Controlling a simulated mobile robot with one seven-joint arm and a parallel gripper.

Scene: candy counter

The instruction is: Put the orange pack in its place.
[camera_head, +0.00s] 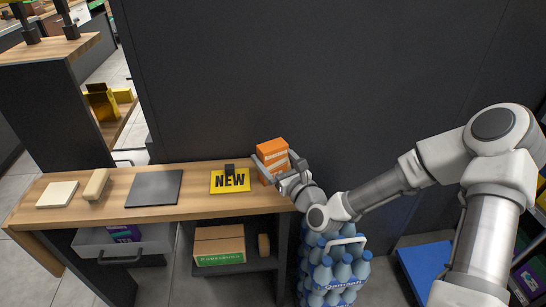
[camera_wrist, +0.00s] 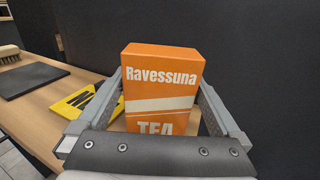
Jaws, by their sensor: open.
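The orange pack (camera_head: 271,154) is a box standing upright at the right end of the wooden counter. In the wrist view the orange pack (camera_wrist: 161,85) reads "Ravessuna TEA" and stands between my fingers. My gripper (camera_head: 274,168) is at the pack; in the wrist view my gripper (camera_wrist: 161,108) is open, with one finger on each side of the box. The pack's lower part is hidden behind the gripper body in the wrist view.
Left along the counter (camera_head: 200,205) lie a dark grey square mat (camera_head: 154,188), a wooden brush (camera_head: 97,184) and a pale square slab (camera_head: 58,194). A dark wall (camera_head: 300,80) rises close behind. Below are an open drawer (camera_head: 125,248), a cardboard box (camera_head: 219,245) and blue bottles (camera_head: 333,272).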

